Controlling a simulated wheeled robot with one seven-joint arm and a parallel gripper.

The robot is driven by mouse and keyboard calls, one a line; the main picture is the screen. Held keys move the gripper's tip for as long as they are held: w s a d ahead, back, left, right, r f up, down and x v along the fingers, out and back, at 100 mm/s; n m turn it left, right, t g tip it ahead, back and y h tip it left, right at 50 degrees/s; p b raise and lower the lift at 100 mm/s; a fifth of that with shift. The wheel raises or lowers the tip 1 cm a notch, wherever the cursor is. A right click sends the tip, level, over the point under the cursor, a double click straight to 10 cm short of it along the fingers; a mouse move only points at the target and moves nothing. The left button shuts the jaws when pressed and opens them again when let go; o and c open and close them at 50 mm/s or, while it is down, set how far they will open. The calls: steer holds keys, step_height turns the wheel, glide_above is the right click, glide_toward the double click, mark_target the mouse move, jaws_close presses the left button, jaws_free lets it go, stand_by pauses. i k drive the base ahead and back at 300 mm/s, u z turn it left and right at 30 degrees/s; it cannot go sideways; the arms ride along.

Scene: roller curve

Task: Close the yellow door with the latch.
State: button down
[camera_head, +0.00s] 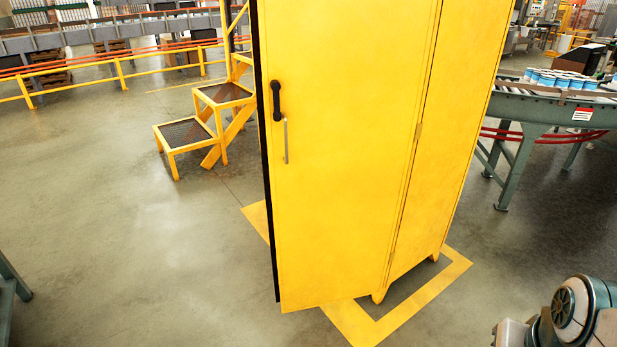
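The yellow door (345,160) is the tall front panel of a yellow cabinet (455,140). It appears to stand ajar, its free left edge swung out over the floor marking, with a dark strip along that edge. A hinge (418,131) shows at its right side. A black latch handle (277,100) sits upright near the left edge, with a thin metal bar (285,141) just below it. The door hides the cabinet's opening and inside. Only part of my arm shows at the bottom right, apart from the door; my gripper's fingers are out of view.
Yellow steps (200,120) stand behind the door on the left. A conveyor (540,105) with white and blue items is at the right. A yellow floor marking (425,298) surrounds the cabinet. The floor (150,250) left of the door is mostly clear.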

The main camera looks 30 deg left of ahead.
mark_target(350, 75)
steer(key=k, duration=0.25)
steer(key=u, duration=0.85)
steer(key=i, duration=0.8)
steer(key=z, duration=0.5)
